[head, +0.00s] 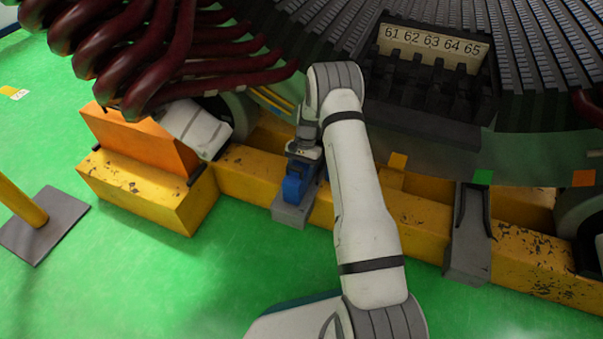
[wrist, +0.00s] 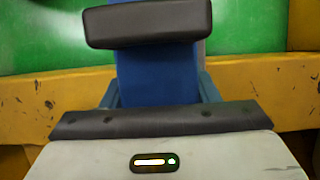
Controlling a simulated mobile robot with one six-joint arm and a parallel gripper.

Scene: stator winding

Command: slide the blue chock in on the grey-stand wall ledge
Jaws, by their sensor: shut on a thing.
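The blue chock (head: 292,189) is in my gripper (head: 304,158), at the front of the yellow beam left of my forearm. A grey stand (head: 290,216) sits directly below it. I cannot tell whether the chock touches the stand. In the wrist view the blue chock (wrist: 157,77) lies between the two dark finger pads of my gripper (wrist: 153,72), which is shut on it. Blue-grey edges show on both sides of the chock there. The ledge is mostly hidden by the gripper and chock.
The yellow beam (head: 243,172) runs across under the dark stator core. A second grey stand (head: 468,248) crosses it at right. An orange block (head: 138,140) sits on the beam's left end, below dark red coils (head: 140,45). The green floor (head: 150,285) in front is clear.

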